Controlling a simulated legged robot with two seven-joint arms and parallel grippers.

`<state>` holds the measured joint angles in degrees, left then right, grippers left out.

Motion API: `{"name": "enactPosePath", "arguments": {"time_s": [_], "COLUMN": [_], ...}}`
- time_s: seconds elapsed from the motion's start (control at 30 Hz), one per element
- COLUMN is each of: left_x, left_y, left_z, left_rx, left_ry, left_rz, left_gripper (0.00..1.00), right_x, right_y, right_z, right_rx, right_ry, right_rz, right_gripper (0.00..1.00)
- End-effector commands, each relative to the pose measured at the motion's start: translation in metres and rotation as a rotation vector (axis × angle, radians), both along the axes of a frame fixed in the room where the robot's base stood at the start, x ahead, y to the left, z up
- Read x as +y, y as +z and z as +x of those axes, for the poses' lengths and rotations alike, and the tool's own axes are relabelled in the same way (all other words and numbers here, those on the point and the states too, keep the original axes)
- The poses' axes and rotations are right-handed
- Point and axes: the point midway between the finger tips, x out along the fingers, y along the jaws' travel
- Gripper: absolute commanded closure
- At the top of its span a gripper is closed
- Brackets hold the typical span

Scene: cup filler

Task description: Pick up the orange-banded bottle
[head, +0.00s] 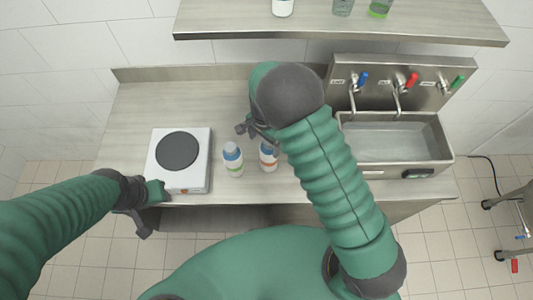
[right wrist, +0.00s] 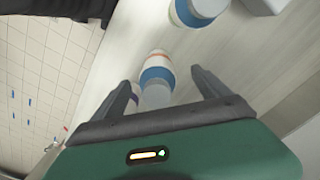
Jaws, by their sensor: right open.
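The orange-banded bottle (head: 268,160) stands upright on the counter near its front edge, white with an orange band and a blue band, its top partly hidden by my right gripper. My right gripper (head: 258,137) is open just above and behind it. In the right wrist view the orange-banded bottle (right wrist: 156,75) appears between the two spread fingers of my right gripper (right wrist: 161,80); I cannot tell whether they touch it. My left gripper (head: 149,205) is by the counter's front left edge, away from the bottle; its fingers are unclear.
A similar bottle with a green band (head: 233,161) stands close to the left, and a white hotplate (head: 200,175) further left. A sink (head: 395,140) with coloured taps is at the right. A shelf (head: 340,28) holds several containers above. The counter behind the bottles is clear.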

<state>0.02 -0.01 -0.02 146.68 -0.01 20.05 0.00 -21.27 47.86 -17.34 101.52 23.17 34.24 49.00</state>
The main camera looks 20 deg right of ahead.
Motion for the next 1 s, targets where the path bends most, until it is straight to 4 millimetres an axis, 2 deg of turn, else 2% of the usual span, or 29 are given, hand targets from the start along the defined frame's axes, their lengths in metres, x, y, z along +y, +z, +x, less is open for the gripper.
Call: {"name": "enactPosePath", "arguments": {"time_s": [0.1, 0.27, 0.37, 0.5, 0.73, 1.0], "left_x": [0.0, 0.0, 0.0, 0.0, 0.0, 0.0], "left_y": [0.006, 0.018, 0.032, 0.036, 0.035, 0.035], "left_z": [0.0, 0.0, 0.0, 0.0, 0.0, 0.0], "left_rx": [0.0, 0.0, 0.0, 0.0, 0.0, 0.0], "left_ry": [0.0, -0.001, -0.001, -0.001, 0.0, 0.0], "left_rz": [0.0, 0.0, 0.0, 0.0, 0.0, 0.0], "left_gripper": [0.58, 0.58, 0.58, 0.58, 0.58, 0.58], "right_x": [-0.003, -0.006, -0.009, -0.009, -0.008, -0.009], "right_y": [-0.018, -0.032, -0.048, -0.071, -0.076, -0.076], "right_z": [0.001, -0.001, -0.002, -0.001, 0.0, 0.0], "right_rx": [0.001, 0.003, 0.002, -0.001, -0.003, -0.003], "right_ry": [-0.001, -0.002, -0.003, 0.001, 0.0, 0.0], "right_rz": [0.001, 0.001, -0.001, -0.001, -0.001, 0.001], "right_gripper": [0.14, 0.14, 0.14, 0.14, 0.14, 0.48]}}
